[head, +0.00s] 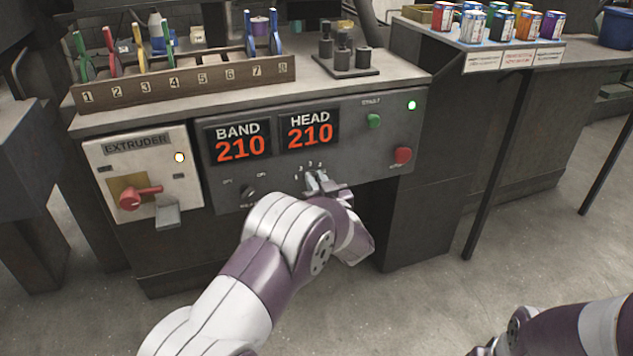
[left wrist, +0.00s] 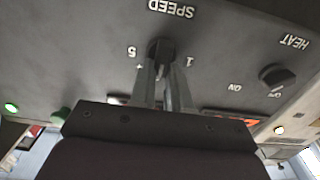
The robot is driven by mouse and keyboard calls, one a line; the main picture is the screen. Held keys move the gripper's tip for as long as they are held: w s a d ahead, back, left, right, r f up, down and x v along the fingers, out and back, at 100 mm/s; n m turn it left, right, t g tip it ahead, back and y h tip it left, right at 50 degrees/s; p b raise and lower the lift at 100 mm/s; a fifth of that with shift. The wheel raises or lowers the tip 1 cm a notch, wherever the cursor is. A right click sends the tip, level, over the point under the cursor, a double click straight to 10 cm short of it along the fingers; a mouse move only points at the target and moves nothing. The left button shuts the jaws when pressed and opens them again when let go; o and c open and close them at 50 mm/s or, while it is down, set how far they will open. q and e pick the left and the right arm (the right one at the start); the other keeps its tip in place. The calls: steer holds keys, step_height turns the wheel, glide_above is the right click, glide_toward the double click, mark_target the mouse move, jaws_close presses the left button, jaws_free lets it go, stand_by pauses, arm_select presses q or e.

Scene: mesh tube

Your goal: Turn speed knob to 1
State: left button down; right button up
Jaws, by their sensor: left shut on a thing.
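The speed knob (left wrist: 160,50) is a dark knob on the grey control panel, seen upside down in the left wrist view under the SPEED label (left wrist: 171,8). My left gripper (left wrist: 163,68) has both fingers around it and is shut on it. The 1 mark (left wrist: 190,61) and the 5 mark (left wrist: 131,52) show on either side of the fingers, which cover part of the scale. The knob's exact pointing direction is hidden. In the head view my left gripper (head: 318,183) hides the knob below the scale. My right gripper is not clearly in view; only its arm shows at lower right.
The heat knob (left wrist: 277,76) sits beside the speed knob. A green button (head: 374,121) and a red button (head: 402,155) are to the right on the panel. The extruder box with its red switch (head: 139,196) is at the left. Floor at right is clear.

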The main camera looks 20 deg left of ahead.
arm_select(q)
steer(key=n+b, duration=0.2)
steer(key=n, duration=0.3)
steer(key=f+n+b, duration=0.1)
steer(key=n, duration=0.4)
steer(key=s+a+n+b, duration=0.1)
steer(key=n+b, duration=0.1)
steer(key=n, duration=0.3)
steer(key=shift+f+n+b, duration=0.3)
steer(key=shift+n+b, duration=0.05)
steer(key=shift+n, duration=0.05)
stand_by(0.3)
steer(key=c, duration=1.1)
jaws_free()
steer(key=shift+r, duration=0.1)
